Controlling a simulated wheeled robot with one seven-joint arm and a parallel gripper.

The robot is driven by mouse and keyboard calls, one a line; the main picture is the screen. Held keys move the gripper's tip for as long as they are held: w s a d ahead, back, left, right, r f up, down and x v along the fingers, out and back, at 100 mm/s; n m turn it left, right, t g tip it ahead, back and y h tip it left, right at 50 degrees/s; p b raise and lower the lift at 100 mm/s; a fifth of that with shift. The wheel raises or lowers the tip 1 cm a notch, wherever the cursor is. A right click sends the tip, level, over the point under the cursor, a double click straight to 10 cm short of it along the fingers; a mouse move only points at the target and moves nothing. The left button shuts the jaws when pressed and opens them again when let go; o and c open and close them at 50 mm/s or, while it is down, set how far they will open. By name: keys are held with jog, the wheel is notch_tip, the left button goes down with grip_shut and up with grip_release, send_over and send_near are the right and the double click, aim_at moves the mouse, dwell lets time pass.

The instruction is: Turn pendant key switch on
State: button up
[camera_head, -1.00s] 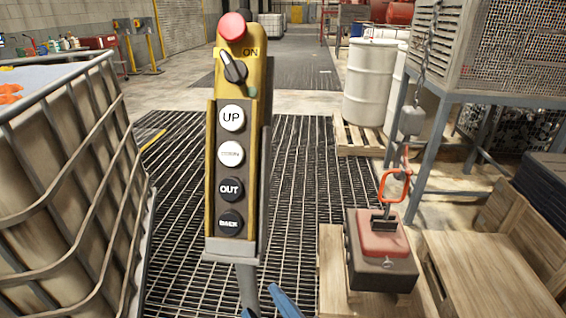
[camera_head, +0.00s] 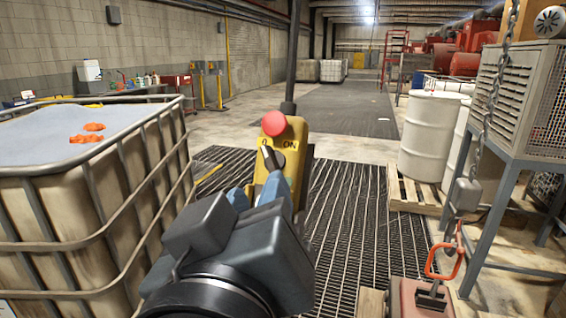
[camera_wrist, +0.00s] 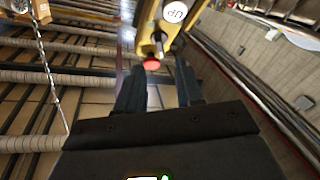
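The yellow pendant (camera_head: 288,184) hangs upright in the middle of the head view, with a red button (camera_head: 273,123) at its top. Below the button is the dark key switch knob (camera_head: 271,159), between the marks 0 and ON. Its handle leans up and to the left, away from ON. My gripper (camera_head: 258,190) is in front of the pendant, just below the knob, and hides its lower buttons. In the wrist view my gripper (camera_wrist: 160,72) has its fingers apart, with the red button (camera_wrist: 151,63) and knob (camera_wrist: 158,38) beyond; contact cannot be told.
A caged liquid tank (camera_head: 75,215) stands close on the left. On the right are a white drum (camera_head: 430,135) on a pallet, a metal stand (camera_head: 515,130) and a hanging chain (camera_head: 488,100) with a red hook. The grated floor (camera_head: 345,235) behind the pendant is clear.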

aim_at(270, 165)
jog(key=w, duration=0.2)
jog(key=w+p, duration=0.1)
jog(key=w, duration=0.4)
jog(key=shift+w+d+p, duration=0.2)
jog(key=shift+d+p, duration=0.15)
jog(key=shift+d, duration=0.05)
jog(key=shift+c, duration=0.4)
grip_shut()
